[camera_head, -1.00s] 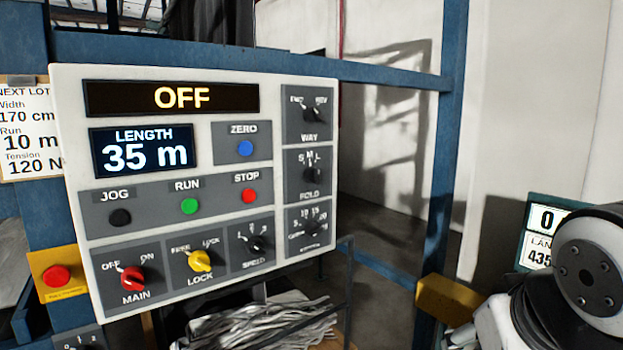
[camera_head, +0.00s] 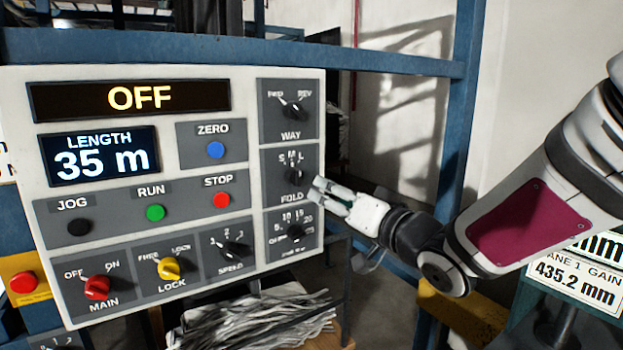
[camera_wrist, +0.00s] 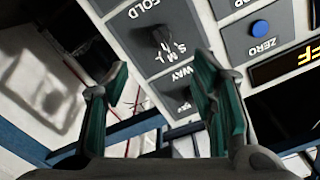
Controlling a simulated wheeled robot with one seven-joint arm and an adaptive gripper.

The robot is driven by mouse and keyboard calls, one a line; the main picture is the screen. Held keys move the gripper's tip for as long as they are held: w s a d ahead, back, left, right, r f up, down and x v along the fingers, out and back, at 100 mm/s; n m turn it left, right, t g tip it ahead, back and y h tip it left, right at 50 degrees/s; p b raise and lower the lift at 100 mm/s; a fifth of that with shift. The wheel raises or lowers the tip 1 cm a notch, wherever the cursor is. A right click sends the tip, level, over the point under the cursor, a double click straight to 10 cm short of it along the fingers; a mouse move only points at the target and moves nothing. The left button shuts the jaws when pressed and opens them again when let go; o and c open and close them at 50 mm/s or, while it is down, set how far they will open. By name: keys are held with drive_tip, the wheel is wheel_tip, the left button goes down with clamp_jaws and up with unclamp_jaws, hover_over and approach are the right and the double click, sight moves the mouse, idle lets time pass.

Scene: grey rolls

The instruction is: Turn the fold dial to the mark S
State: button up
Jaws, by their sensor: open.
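The fold dial (camera_head: 295,175) is a black knob on a grey plate at the right side of the control panel, with the marks S, M, L above it. Its pointer looks roughly upward near M, but it is too small to be sure. In the wrist view the dial (camera_wrist: 162,38) appears upside down, beyond and between my fingertips. My gripper (camera_head: 322,194) is open and empty, just right of the dial at about its height. In the wrist view my gripper (camera_wrist: 161,68) shows two spread green-lined fingers, apart from the knob.
The way dial (camera_head: 292,108) sits above the fold dial and a numbered dial (camera_head: 296,233) below. Zero (camera_head: 215,150), run (camera_head: 155,212) and stop (camera_head: 222,199) buttons lie left. A blue post (camera_head: 462,130) stands behind my arm. The display (camera_head: 130,97) reads OFF.

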sight(300, 179)
drive_tip(key=b+x, duration=0.1)
drive_tip(key=x, duration=1.2)
drive_tip(key=shift+a, duration=0.1)
drive_tip(key=c, duration=1.2)
